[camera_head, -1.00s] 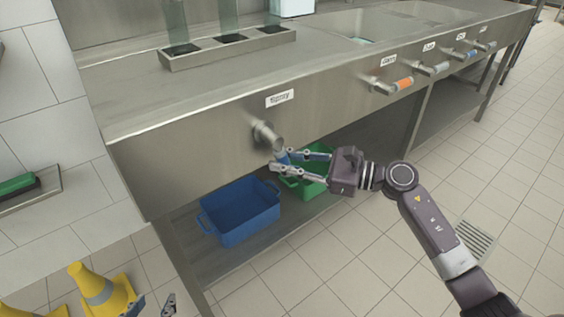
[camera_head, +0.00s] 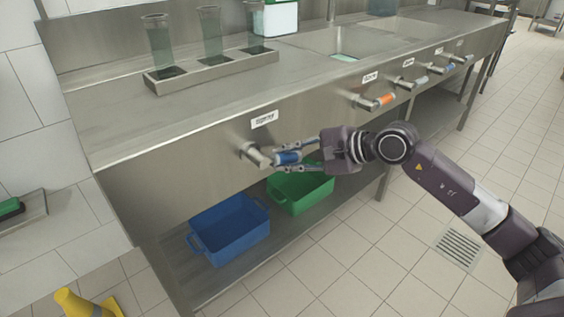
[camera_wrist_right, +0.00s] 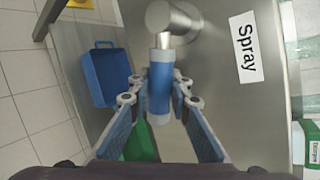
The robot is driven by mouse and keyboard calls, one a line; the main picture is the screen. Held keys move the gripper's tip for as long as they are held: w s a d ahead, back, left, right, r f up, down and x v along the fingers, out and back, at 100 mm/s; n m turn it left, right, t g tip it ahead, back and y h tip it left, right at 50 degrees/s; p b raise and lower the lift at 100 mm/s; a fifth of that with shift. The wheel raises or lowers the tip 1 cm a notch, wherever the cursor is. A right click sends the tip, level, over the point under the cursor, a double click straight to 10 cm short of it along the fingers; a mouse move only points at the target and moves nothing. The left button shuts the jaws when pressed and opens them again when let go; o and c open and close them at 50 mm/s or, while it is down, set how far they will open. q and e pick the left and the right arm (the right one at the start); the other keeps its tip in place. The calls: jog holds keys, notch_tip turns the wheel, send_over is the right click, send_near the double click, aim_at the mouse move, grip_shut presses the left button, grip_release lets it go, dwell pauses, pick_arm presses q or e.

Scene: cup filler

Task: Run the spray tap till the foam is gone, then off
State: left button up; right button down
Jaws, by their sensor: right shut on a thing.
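The spray tap (camera_head: 254,155) sticks out of the steel counter front below the "Spray" label (camera_head: 264,119). Its lever has a blue grip (camera_head: 287,158) and points right, nearly level. My right gripper (camera_head: 281,159) is shut on this blue grip, one finger on each side. The right wrist view shows the blue grip (camera_wrist_right: 160,88) between the fingers, with the metal tap body (camera_wrist_right: 172,20) beyond. I cannot tell whether this is foam. My left gripper is out of view.
Other taps, one with an orange grip (camera_head: 384,99), line the front to the right. A blue crate (camera_head: 230,228) and a green crate (camera_head: 301,190) stand on the shelf below. Tall clear glasses (camera_head: 211,32) stand in a tray on the counter.

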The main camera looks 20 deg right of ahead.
jog(key=shift+d+r+n+h, duration=0.15)
jog(key=shift+r+n+h, duration=0.45)
jog(key=shift+r+h, duration=0.25)
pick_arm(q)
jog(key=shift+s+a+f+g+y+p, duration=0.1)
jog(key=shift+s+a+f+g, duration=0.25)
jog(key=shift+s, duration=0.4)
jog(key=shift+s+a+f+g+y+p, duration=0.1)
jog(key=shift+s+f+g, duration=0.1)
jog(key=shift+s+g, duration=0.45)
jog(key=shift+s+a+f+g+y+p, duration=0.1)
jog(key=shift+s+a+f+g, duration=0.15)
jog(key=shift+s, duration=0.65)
pick_arm(e)
jog(key=shift+r+n+t+h, duration=0.3)
jog(key=shift+r+n+h, duration=0.15)
jog(key=shift+n, duration=0.05)
jog(key=shift+d, duration=0.1)
jog(key=c, duration=1.7)
grip_release()
jog(key=shift+c, duration=0.2)
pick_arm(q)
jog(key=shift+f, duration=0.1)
pick_arm(e)
jog(key=shift+r, duration=0.1)
jog(key=v, duration=1.1)
jog(key=shift+s+r, duration=0.3)
jog(key=shift+d, duration=0.1)
